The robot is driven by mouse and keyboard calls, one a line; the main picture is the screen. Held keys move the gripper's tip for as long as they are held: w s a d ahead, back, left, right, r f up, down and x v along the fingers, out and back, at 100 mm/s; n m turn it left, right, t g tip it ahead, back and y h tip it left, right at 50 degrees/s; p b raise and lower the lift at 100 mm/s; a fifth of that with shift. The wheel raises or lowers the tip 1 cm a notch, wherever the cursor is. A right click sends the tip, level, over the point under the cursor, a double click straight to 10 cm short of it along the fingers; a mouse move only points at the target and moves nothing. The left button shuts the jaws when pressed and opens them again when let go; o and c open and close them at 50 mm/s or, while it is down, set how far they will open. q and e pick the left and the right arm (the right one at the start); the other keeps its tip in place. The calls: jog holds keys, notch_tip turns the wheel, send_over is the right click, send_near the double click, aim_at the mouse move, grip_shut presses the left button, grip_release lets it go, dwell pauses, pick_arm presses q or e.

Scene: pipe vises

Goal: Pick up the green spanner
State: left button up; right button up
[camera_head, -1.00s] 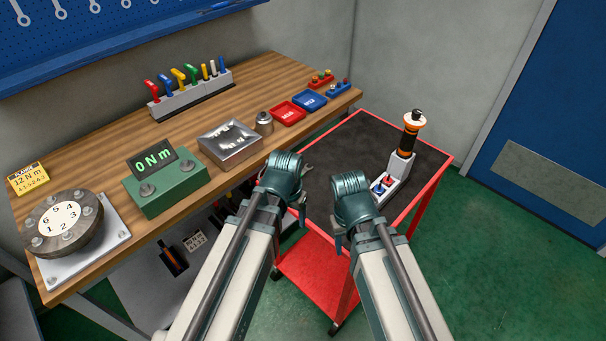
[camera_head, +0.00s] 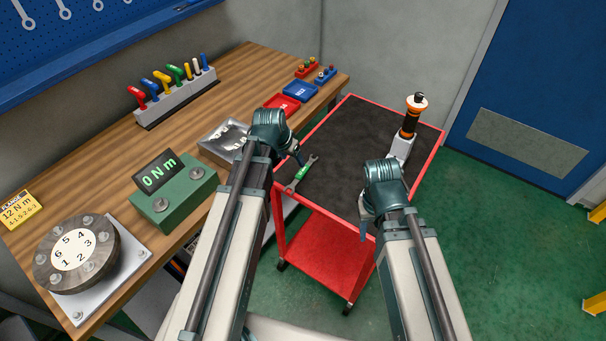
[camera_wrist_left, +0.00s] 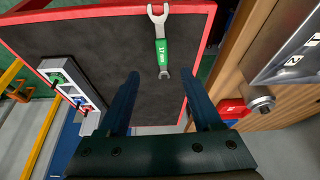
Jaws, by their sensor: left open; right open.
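The green spanner (camera_head: 302,173) lies on the black mat of the red cart, near the cart's left edge. It has steel ends and a green middle. In the left wrist view the spanner (camera_wrist_left: 162,48) lies beyond the fingertips, roughly between the two fingers, with its open end at the far cart edge. My left gripper (camera_head: 298,158) is open and empty, above and close to the spanner in the head view. In the left wrist view the left gripper (camera_wrist_left: 160,85) shows both fingers spread apart. My right gripper (camera_head: 364,225) is over the cart's front edge, empty.
The red cart (camera_head: 325,256) has a raised rim. An orange and black tool (camera_head: 409,117) stands upright in a grey holder at its right. The wooden bench (camera_head: 95,195) on the left bears a green 0 Nm box (camera_head: 178,200) and trays. The mat's middle is clear.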

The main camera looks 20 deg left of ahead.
pick_arm(q)
jog(key=b, duration=0.6)
send_near(301, 172)
jog(key=f, duration=0.2)
jog(key=shift+w+d+f, duration=0.15)
jog(key=shift+d+f, duration=0.1)
jog(key=shift+f, duration=0.15)
jog(key=b+x, duration=0.5)
jog(key=shift+w+f, duration=0.15)
jog(key=shift+w, duration=0.35)
grip_shut()
dwell(0.3)
